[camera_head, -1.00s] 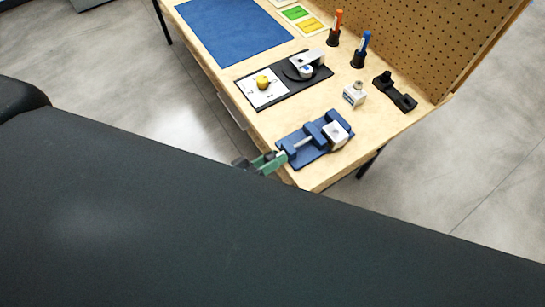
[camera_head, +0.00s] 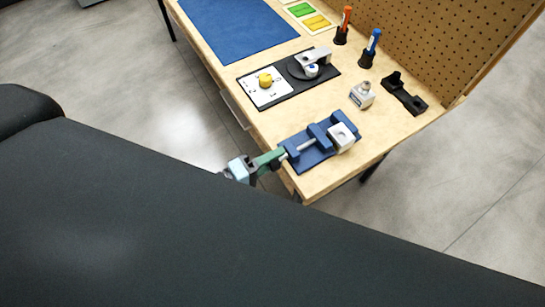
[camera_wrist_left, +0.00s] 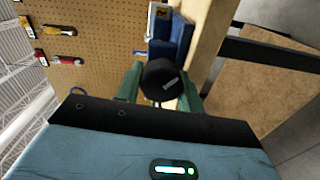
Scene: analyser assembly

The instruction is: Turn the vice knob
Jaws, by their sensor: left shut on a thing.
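The blue vice (camera_head: 318,157) sits at the near corner of the wooden table, with a white-grey block (camera_head: 342,136) at its jaws. Its black round knob (camera_wrist_left: 165,80) shows in the left wrist view, with a light mark on its face. My left gripper (camera_head: 279,157) reaches the vice's screw end from the left. Its green fingers lie on both sides of the knob and are shut on it. In the head view the knob is mostly hidden by the fingers. My right gripper is not in view.
Behind the vice are a black plate with a yellow knob (camera_head: 265,79), a small grey-white block (camera_head: 362,95) and a black bracket (camera_head: 404,93). Orange and blue pens stand in holders near the pegboard (camera_head: 455,45). A blue mat (camera_head: 235,28) lies further back.

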